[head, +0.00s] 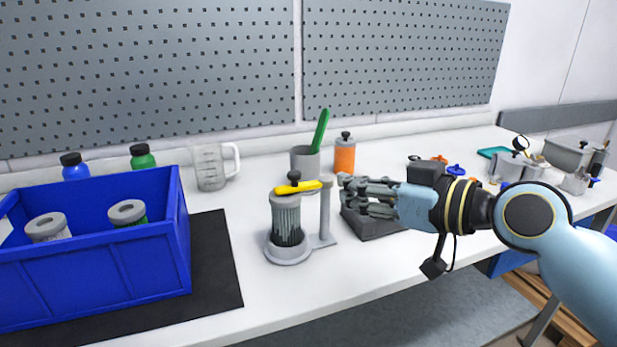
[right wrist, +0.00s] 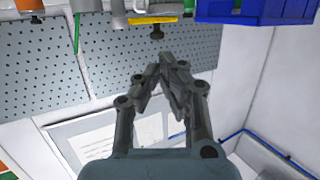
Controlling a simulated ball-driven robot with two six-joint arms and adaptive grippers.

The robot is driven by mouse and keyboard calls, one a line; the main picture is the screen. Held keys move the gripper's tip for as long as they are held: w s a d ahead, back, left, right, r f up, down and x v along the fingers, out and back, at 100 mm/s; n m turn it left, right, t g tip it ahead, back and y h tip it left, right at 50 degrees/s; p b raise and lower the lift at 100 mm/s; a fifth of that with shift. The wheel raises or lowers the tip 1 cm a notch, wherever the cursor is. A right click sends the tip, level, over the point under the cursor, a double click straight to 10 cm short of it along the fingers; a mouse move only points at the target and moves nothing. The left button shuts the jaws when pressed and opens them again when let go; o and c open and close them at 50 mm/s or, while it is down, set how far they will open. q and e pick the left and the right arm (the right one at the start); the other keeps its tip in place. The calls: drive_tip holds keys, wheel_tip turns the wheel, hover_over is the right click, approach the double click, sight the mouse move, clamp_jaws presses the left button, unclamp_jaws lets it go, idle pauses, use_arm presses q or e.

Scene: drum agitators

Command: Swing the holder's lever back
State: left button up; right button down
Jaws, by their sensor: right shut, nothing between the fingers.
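The holder (head: 326,215) stands on the white bench with a round grey base and an upright post. Its yellow lever (head: 298,187) lies across the top of a grey ribbed cylinder (head: 286,213) seated on the base. A dark knob (head: 293,176) sits above the lever. In the right wrist view, the yellow lever (right wrist: 155,20) shows at the top, with the knob (right wrist: 156,34) beyond the fingertips. My right gripper (head: 346,186) is shut and empty, just right of the post's top and the lever's right end. Whether it touches them is unclear. My left gripper is not in view.
A blue crate (head: 100,268) with cylinders stands on a black mat (head: 214,270) at left. A measuring jug (head: 211,167), a grey cup (head: 305,163) with a green handle and an orange bottle (head: 344,157) stand behind. A dark tray (head: 372,227) lies beneath my right gripper.

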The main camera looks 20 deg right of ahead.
sight(297, 177)
drive_tip(key=p+x, duration=0.1)
drive_tip(key=x, duration=0.8)
drive_tip(key=shift+w+a, duration=0.1)
drive_tip(key=shift+w, duration=0.1)
drive_tip(key=shift+p, duration=0.3)
